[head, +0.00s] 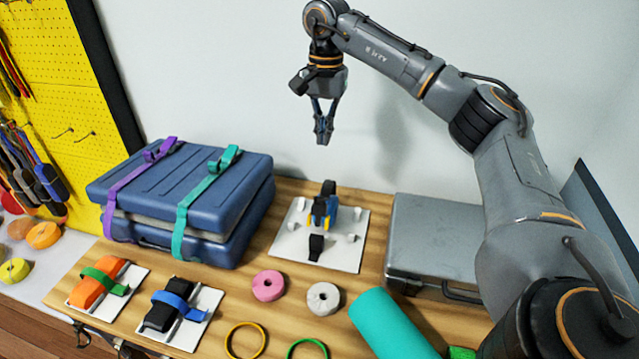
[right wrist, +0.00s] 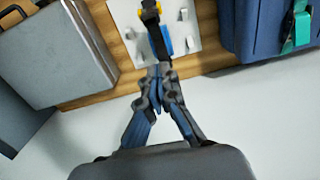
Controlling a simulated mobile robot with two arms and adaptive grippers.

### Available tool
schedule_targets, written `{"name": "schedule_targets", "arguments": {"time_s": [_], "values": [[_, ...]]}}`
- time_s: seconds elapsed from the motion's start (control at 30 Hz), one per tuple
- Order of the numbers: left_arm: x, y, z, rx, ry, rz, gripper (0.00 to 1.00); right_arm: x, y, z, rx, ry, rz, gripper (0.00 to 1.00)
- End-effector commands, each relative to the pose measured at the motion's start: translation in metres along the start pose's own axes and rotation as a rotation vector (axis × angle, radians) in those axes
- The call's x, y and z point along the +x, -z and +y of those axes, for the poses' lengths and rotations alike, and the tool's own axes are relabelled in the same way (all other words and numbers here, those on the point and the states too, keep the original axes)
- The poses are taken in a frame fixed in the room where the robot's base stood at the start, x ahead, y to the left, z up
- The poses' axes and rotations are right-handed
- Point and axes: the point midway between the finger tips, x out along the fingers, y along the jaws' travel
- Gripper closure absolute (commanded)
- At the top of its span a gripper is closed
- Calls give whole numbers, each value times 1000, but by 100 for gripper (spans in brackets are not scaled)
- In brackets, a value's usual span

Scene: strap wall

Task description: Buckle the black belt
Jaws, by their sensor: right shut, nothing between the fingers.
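The black belt (head: 329,190) is on a white board (head: 345,255) in the middle of the table. It stands up over a blue and yellow piece (head: 319,212), and a black end (head: 316,246) lies at the front of the board. Whether its buckle is fastened I cannot tell. In the right wrist view the belt (right wrist: 150,14) shows at the top, partly hidden by my fingers. My right gripper (head: 324,138) is shut and empty, pointing down, above and behind the board, apart from the belt. My left gripper is not in view.
A blue case (head: 190,205) with purple and teal straps stands left of the board, and a grey metal case (head: 435,240) right. Pink (head: 268,285) and white (head: 323,298) rolls and a teal cylinder (head: 390,325) lie in front. Two small strapped boards lie front left.

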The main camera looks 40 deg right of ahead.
Motion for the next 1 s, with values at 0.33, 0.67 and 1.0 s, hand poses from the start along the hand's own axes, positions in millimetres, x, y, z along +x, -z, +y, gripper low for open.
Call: {"name": "schedule_targets", "arguments": {"time_s": [0.33, 0.67, 1.0], "values": [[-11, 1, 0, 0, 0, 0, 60, 40, 3, 3, -18, -14, 12, 100], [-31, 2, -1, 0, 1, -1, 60, 97, -7, 3, -22, -9, 13, 100], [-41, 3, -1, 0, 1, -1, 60, 107, -35, 3, -17, -7, 13, 100]]}}
